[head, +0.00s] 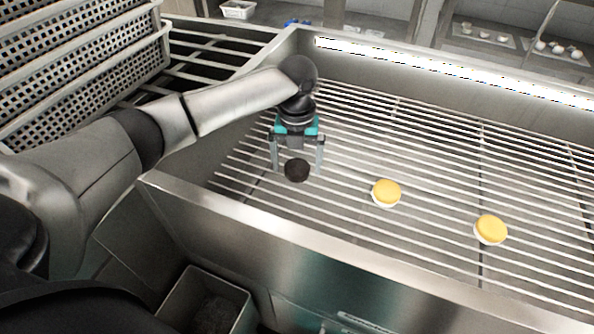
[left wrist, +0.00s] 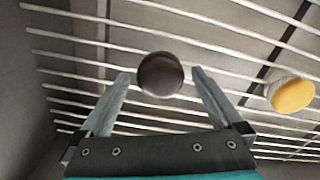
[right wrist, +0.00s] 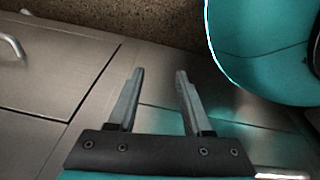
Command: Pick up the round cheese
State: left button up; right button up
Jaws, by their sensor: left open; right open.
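A dark round piece (head: 297,171) sits on the metal rack at the left end of the trough. Two round pieces with yellow tops and white undersides, a nearer-left one (head: 386,193) and a right one (head: 490,230), lie on the same rack. I cannot tell for sure which piece is the round cheese. My left gripper (head: 297,174) is open and points down over the dark piece. In the left wrist view the dark piece (left wrist: 160,75) shows between the fingertips; contact is unclear. My right gripper (right wrist: 160,72) is open and empty in the right wrist view.
The rack (head: 440,150) lies inside a metal trough with raised walls (head: 300,235). Perforated baskets (head: 75,75) are stacked at the upper left. An open bin (head: 210,300) stands below the trough's front. Much of the rack's right side is clear.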

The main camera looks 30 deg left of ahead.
pick_arm(q)
jog(key=shift+c, duration=0.4)
jog(key=c, duration=1.3)
jog(key=shift+r, duration=0.15)
